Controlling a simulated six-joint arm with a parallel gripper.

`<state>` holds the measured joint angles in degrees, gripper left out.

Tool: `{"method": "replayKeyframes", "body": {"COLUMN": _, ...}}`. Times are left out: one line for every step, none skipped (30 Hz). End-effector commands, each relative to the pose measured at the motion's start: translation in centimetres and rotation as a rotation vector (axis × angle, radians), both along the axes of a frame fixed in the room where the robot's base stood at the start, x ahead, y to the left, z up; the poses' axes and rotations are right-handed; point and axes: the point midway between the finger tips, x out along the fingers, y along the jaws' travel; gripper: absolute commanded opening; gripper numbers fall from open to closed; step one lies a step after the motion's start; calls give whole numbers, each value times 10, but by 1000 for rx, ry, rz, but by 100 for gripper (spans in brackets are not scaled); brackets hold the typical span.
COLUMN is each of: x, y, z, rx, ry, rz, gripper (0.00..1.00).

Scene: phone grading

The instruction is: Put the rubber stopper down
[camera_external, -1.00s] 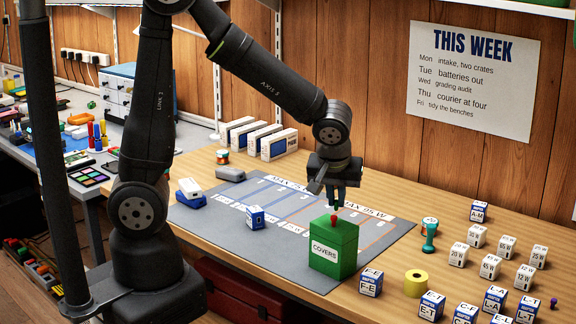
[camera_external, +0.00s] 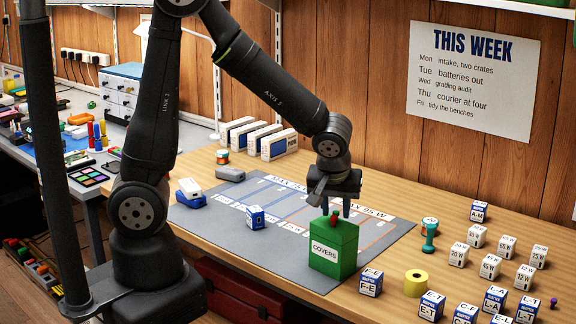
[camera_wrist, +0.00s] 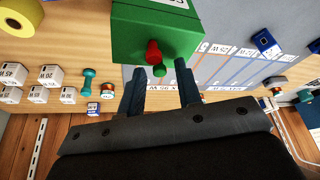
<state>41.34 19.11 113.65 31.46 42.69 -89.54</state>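A small dark green piece, likely the rubber stopper, (camera_wrist: 160,71) sits between and just beyond my fingertips in the wrist view. It touches or overlaps a red knob-like piece (camera_wrist: 153,52) at the edge of the green COVERS box (camera_external: 333,252). I cannot tell whether the green piece rests on the red one or behind it. My gripper (camera_external: 336,212) is open above the box, with a finger on each side of these pieces and a clear gap to each finger in the wrist view.
The grey marked mat (camera_external: 290,272) lies under the box. A yellow roll (camera_external: 416,283), a teal dumbbell-shaped piece (camera_external: 430,236) and several labelled cubes (camera_external: 371,283) stand to the right. White-and-blue boxes (camera_external: 280,145) stand at the back. The mat left of the box has free room.

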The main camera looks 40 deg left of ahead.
Motion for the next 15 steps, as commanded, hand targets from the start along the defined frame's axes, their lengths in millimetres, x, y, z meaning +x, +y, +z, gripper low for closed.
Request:
{"method": "replayKeyframes", "body": {"x": 0, "y": 0, "z": 3, "rx": -2, "ry": -2, "rz": 0, "gripper": 32}}
{"method": "replayKeyframes", "body": {"x": -1, "y": -1, "z": 6, "rx": -2, "ry": -2, "rz": 0, "gripper": 32}}
{"method": "replayKeyframes", "body": {"x": -2, "y": -2, "z": 10, "rx": -2, "ry": -2, "rz": 1, "gripper": 32}}
{"method": "replayKeyframes", "body": {"x": -4, "y": -3, "z": 13, "rx": -3, "ry": -2, "rz": 1, "gripper": 32}}
{"method": "replayKeyframes", "body": {"x": -5, "y": -4, "z": 18, "rx": -3, "ry": -4, "rz": 0, "gripper": 32}}
{"method": "replayKeyframes", "body": {"x": -7, "y": -5, "z": 24, "rx": -3, "ry": -4, "rz": -1, "gripper": 32}}
{"method": "replayKeyframes", "body": {"x": -10, "y": -6, "z": 29, "rx": -4, "ry": -4, "rz": -1, "gripper": 32}}
{"method": "replayKeyframes", "body": {"x": -12, "y": -7, "z": 35, "rx": -4, "ry": -4, "rz": -1, "gripper": 32}}
{"method": "replayKeyframes", "body": {"x": -15, "y": -9, "z": 43, "rx": -4, "ry": -4, "rz": -1, "gripper": 32}}
{"method": "replayKeyframes", "body": {"x": -17, "y": -10, "z": 49, "rx": -4, "ry": -5, "rz": -1, "gripper": 32}}
{"method": "replayKeyframes", "body": {"x": -19, "y": -11, "z": 55, "rx": -5, "ry": -6, "rz": -2, "gripper": 32}}
{"method": "replayKeyframes", "body": {"x": -22, "y": -12, "z": 62, "rx": -5, "ry": -5, "rz": -2, "gripper": 32}}
{"method": "replayKeyframes", "body": {"x": -24, "y": -13, "z": 68, "rx": -4, "ry": -4, "rz": -1, "gripper": 32}}
{"method": "replayKeyframes", "body": {"x": -26, "y": -14, "z": 74, "rx": -4, "ry": -4, "rz": -2, "gripper": 32}}
{"method": "replayKeyframes", "body": {"x": -29, "y": -15, "z": 81, "rx": -4, "ry": -4, "rz": -2, "gripper": 32}}
